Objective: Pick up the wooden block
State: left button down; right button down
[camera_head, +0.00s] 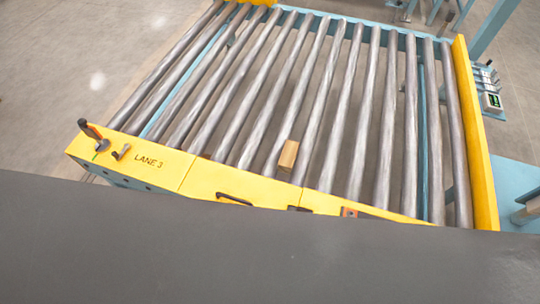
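A small tan wooden block (288,155) rests on the metal rollers of the conveyor (300,90), near its front edge and a little right of the picture's middle. It lies just behind the yellow front rail, with clear rollers around it. Neither my left nor my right gripper shows in the head view, so I cannot see their position or state.
The yellow front rail (205,178), marked LANE 3, has an upright handle (92,131) at its left end and several small dark fittings. A yellow side rail (474,135) bounds the rollers on the right. A dark surface fills the foreground.

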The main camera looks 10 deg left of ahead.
aim_at(287, 160)
jog(key=k+l+z, duration=0.15)
jog(key=k, duration=0.35)
jog(key=k+l+z, duration=0.15)
jog(key=k, duration=0.3)
